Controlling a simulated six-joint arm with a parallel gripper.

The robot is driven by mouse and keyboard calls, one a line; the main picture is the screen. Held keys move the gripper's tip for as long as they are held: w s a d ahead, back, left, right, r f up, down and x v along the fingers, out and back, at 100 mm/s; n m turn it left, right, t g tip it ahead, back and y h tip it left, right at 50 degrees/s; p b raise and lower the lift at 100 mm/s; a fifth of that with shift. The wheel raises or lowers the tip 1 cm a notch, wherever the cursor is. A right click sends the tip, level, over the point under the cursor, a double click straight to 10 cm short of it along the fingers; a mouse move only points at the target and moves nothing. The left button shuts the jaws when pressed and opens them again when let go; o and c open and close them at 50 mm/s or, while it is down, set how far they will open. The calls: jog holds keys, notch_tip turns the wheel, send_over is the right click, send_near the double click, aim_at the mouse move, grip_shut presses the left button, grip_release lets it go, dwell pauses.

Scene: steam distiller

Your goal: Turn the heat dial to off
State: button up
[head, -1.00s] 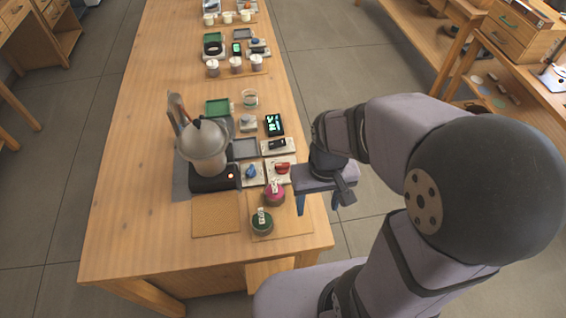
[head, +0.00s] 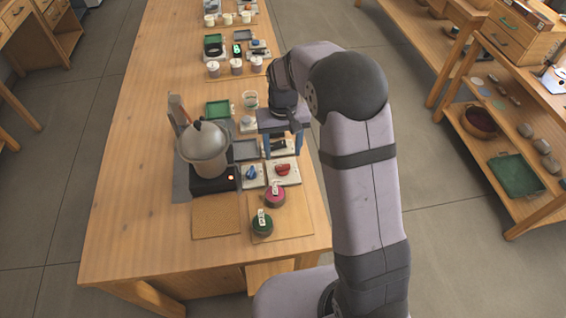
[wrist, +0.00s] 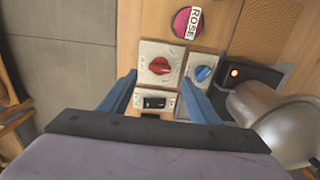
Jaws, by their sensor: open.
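A red dial (head: 283,169) sits on a pale plate near the table's right edge; it also shows in the wrist view (wrist: 158,66). A blue dial (head: 251,172) on its own plate is to its left in the head view and to its right in the wrist view (wrist: 204,73). I cannot read markings on either plate. My gripper (head: 282,156) is open and empty above the table, just beyond the red dial. In the wrist view its fingers (wrist: 160,84) point towards the red dial plate, one to either side, apparently not touching the dial.
A black switch (wrist: 154,103) lies between the fingers in the wrist view. The metal still (head: 204,150) stands on a black base (head: 212,183) with an orange light. A pink-lidded ROSE jar (wrist: 186,22) and a green-lidded jar (head: 262,225) stand at the near side.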

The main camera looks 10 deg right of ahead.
aim_at(284, 166)
jog(key=shift+f+p, duration=0.9)
jog(key=shift+f, duration=2.65)
jog(key=c, duration=1.1)
jog(key=shift+o, duration=0.2)
jog(key=shift+n, duration=0.5)
jog(key=n, duration=0.4)
jog(key=shift+d+n, duration=0.1)
jog(key=shift+n, duration=0.2)
jog(key=n, duration=0.6)
jog(key=shift+d, duration=0.1)
jog(key=shift+w+n, duration=0.1)
jog(key=shift+n, duration=0.2)
jog(key=o, duration=1.1)
jog(key=shift+c, duration=0.2)
